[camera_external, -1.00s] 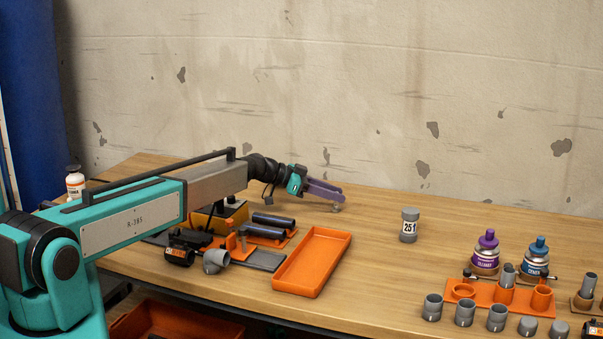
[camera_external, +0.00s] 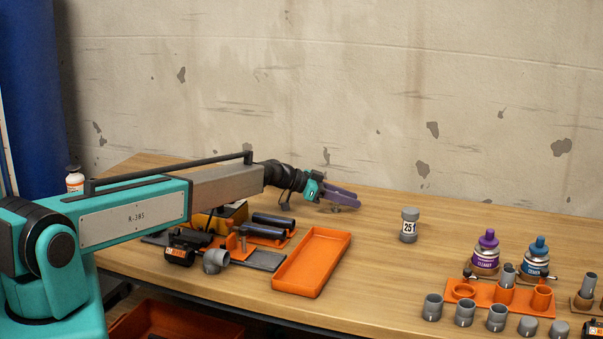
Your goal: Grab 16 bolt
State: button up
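My gripper (camera_external: 352,202) has purple fingers and reaches out low over the back middle of the table. I cannot tell from this side view how far apart the fingers are. A tiny grey piece (camera_external: 335,210) shows just under the fingers and is mostly hidden by them. It may be a bolt, but no number can be read on it. Whether the fingers touch it is not clear.
An orange tray (camera_external: 312,262) lies empty in front of my gripper. A grey fitting marked 25 (camera_external: 409,226) stands to the right. Purple (camera_external: 486,253) and blue (camera_external: 536,257) cans, an orange rack (camera_external: 483,292) and grey fittings stand further right.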

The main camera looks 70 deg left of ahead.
dwell(0.3)
grip_shut()
jog(key=shift+r, duration=0.2)
notch_tip(320, 180, up, 10)
jog(key=b, duration=0.3)
jog(key=shift+f, duration=0.15)
dwell(0.4)
dwell(0.4)
